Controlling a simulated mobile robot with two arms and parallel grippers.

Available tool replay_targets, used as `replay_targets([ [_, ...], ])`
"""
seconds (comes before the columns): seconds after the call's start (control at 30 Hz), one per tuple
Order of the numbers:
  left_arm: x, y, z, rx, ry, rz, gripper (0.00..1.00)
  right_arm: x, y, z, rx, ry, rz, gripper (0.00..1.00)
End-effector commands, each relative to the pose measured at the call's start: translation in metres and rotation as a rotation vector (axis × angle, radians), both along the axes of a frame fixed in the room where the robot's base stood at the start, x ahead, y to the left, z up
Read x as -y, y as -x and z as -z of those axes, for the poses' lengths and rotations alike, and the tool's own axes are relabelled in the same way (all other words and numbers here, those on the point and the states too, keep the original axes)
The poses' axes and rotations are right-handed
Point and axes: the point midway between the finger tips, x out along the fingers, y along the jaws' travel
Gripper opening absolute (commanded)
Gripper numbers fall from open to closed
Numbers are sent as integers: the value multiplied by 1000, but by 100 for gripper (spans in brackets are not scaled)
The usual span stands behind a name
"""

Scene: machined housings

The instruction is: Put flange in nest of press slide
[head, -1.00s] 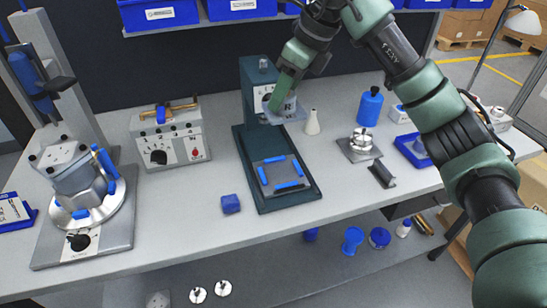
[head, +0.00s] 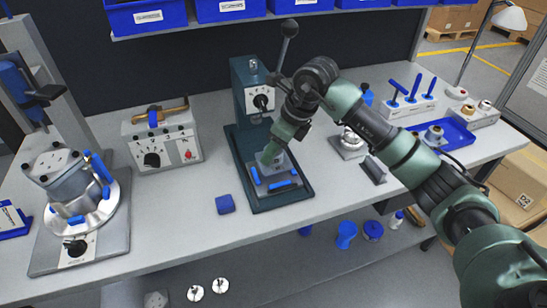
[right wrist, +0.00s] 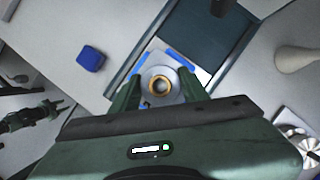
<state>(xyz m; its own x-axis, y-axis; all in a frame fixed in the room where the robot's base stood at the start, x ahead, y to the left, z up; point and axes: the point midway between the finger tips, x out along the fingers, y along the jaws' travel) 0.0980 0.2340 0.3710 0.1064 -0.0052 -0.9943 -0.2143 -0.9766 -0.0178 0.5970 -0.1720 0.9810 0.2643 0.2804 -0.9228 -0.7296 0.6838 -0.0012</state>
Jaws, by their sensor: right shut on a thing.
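The flange (right wrist: 176,74) is a grey disc with a brass-coloured ring around its centre hole. My right gripper (right wrist: 158,92) is shut on it, one finger at each side. In the head view my right gripper (head: 272,156) points down over the press slide (head: 291,183), a plate edged with blue strips on the dark green press base. The flange hides much of the nest, and I cannot tell whether it touches it. A small green and dark shape at the left of the right wrist view looks like my left gripper (right wrist: 40,114); its fingers are unclear.
The press column (head: 251,88) with its lever stands behind the slide. A blue block (head: 225,204) lies left of the press base. A control box (head: 163,140) stands further left. A metal fixture (head: 350,147) is to the right. The front bench strip is clear.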

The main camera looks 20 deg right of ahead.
Motion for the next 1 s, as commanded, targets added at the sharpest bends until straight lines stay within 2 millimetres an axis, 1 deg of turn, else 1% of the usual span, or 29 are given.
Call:
replay_targets([
  [0.1,0,1,-4,-2,1,0,36,0,1,19,-4,-1,0,0],
  [0.23,0,5,-6,-7,0,-1,36,0,1,34,-2,-1,-1,0],
  [0.6,-1,11,-2,-17,-2,-1,36,0,0,40,0,0,-1,0],
  [0.63,-1,11,-3,-17,-2,-1,36,0,1,40,-2,1,-1,50],
  [0.7,-1,11,-3,-17,-1,-2,36,0,1,40,-3,2,0,66],
  [1.0,-1,11,-4,-17,-1,-2,36,0,1,39,-3,2,0,66],
])
